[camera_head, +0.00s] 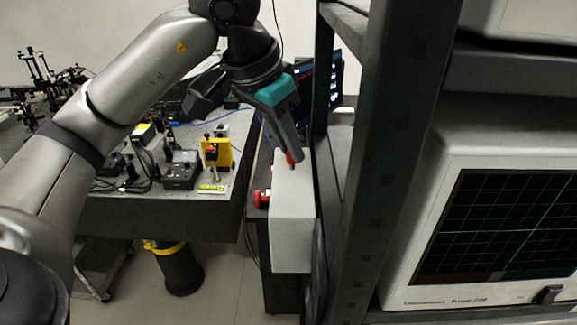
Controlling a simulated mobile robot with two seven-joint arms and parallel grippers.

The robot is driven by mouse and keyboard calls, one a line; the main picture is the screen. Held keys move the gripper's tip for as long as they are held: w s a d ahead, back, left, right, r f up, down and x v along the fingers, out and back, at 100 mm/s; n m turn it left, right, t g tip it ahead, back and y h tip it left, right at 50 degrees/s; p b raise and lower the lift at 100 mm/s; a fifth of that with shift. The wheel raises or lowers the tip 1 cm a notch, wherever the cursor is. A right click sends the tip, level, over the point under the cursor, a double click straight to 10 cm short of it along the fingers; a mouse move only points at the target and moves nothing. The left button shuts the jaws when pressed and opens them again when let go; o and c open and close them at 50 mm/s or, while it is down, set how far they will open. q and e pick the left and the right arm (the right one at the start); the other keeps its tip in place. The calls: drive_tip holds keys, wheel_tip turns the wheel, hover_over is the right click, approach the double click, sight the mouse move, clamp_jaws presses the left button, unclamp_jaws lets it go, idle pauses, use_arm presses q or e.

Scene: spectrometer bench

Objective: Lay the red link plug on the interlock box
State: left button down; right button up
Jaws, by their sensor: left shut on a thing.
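My left gripper (292,153) points downward at the top of the pale box and is shut on the red link plug (290,159). Only a small red part of the plug shows at the fingertips, with a dark tip below it. The pale box (293,225), which looks like the interlock box, stands below the fingers beside the dark rack. A red knob (262,198) sticks out of its left side. The plug is at the box's top edge; I cannot tell whether it touches. My right gripper is not in view.
A dark rack post (385,150) rises close to the right of the gripper, with a Power-labelled instrument (435,285) beyond it. At left, an optical bench (215,215) holds several devices, including a yellow one (224,153).

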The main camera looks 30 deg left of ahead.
sight(288, 161)
use_arm(q)
drive_tip(key=shift+f, duration=1.9)
drive_tip(key=shift+f+b, duration=0.1)
drive_tip(key=shift+b, duration=0.25)
drive_tip(key=c, duration=1.3)
unclamp_jaws()
drive_tip(key=shift+f, duration=0.1)
drive_tip(key=o, duration=0.5)
drive_tip(key=shift+r, duration=0.2)
drive_tip(key=shift+r, duration=0.3)
drive_tip(key=p+v, duration=0.1)
drive_tip(key=v, duration=1)
drive_tip(key=shift+s+r+p, duration=0.2)
drive_tip(key=shift+s+p, duration=0.05)
drive_tip(key=shift+p, duration=0.1)
